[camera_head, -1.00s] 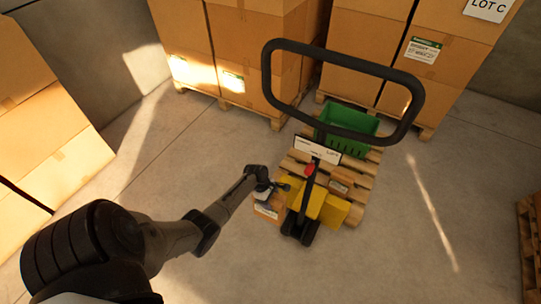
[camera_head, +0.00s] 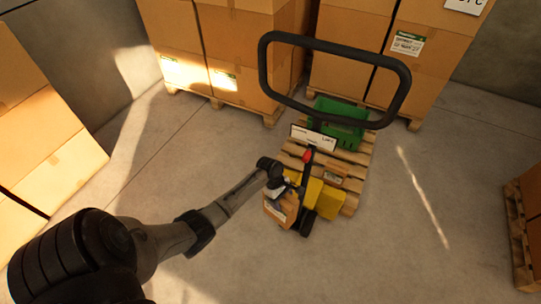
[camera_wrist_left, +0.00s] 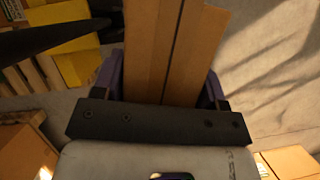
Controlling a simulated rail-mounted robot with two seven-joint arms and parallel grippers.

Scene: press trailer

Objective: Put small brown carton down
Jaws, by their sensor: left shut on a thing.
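My left gripper (camera_head: 275,187) is shut on the small brown carton (camera_head: 281,208). In the head view the carton hangs tilted close beside the yellow pallet jack (camera_head: 325,198), overlapping its left side; I cannot tell whether they touch. In the left wrist view the carton (camera_wrist_left: 172,45) stands between the two fingers of the gripper (camera_wrist_left: 165,85), with a dark seam along its face. The carton's underside is hidden. My right gripper is in neither view.
A wooden pallet (camera_head: 350,201) carries a green crate (camera_head: 340,132) and another small carton (camera_head: 333,178). The jack's black loop handle (camera_head: 398,108) rises over them. Stacked large cartons (camera_head: 240,50) stand behind. Floor (camera_head: 420,240) is clear at the right.

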